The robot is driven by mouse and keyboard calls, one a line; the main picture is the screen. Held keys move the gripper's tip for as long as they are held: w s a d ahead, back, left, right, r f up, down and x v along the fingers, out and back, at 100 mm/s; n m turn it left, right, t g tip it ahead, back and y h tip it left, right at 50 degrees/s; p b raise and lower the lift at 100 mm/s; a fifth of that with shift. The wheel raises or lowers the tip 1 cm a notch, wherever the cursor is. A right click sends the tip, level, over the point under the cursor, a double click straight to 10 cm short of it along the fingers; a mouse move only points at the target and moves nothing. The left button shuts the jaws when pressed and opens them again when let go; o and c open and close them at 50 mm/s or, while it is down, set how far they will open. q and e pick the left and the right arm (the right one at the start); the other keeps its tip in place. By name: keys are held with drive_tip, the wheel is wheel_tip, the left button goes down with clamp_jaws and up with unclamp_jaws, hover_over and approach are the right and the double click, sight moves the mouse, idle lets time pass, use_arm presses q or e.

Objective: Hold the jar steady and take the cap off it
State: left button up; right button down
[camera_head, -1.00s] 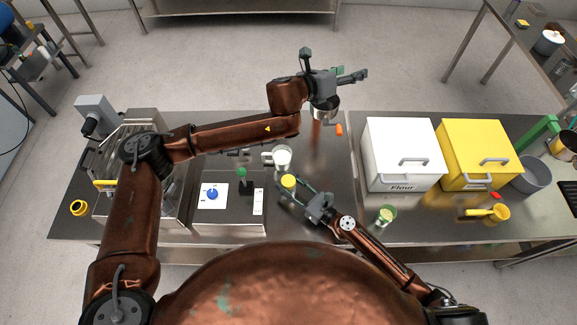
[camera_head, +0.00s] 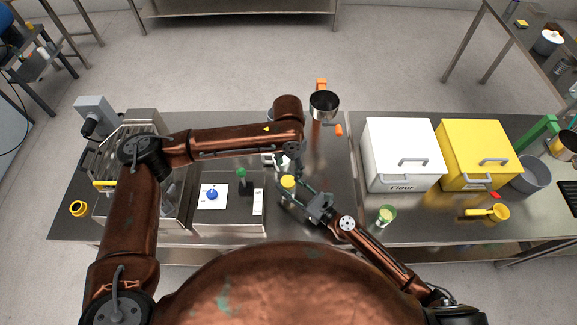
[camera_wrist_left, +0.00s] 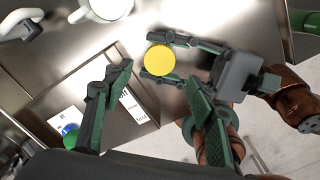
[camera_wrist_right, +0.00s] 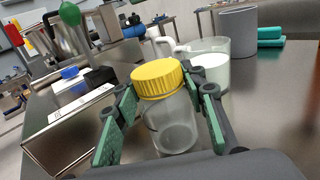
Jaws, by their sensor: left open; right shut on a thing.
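The jar is clear glass with a ribbed yellow cap on top. In the right wrist view the jar (camera_wrist_right: 172,135) stands upright, and its cap (camera_wrist_right: 158,79) is on it. My right gripper (camera_wrist_right: 168,98) is shut around the jar's sides, below the cap. In the head view the cap (camera_head: 288,181) shows at the right gripper (camera_head: 292,192). In the left wrist view the cap (camera_wrist_left: 160,60) is seen from above, a little beyond the fingertips of my open left gripper (camera_wrist_left: 157,78). The left gripper is empty and hangs above the jar; its exact height is unclear.
A glass mug with white contents (camera_wrist_right: 212,70) stands just behind the jar. A panel with a blue knob (camera_head: 212,194) and a green-topped lever (camera_head: 242,172) lie left. The white flour bin (camera_head: 402,150), the yellow bin (camera_head: 480,150) and a small green-and-yellow container (camera_head: 386,216) are right.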

sight(288, 181)
use_arm(q)
drive_tip(key=shift+f, duration=4)
drive_tip(key=shift+c, duration=0.4)
drive_tip(key=c, duration=1.1)
drive_tip(key=shift+s+n, duration=0.1)
drive_tip(key=shift+n, duration=1.6)
drive_tip(key=o, duration=1.3)
drive_tip(key=shift+r, duration=0.15)
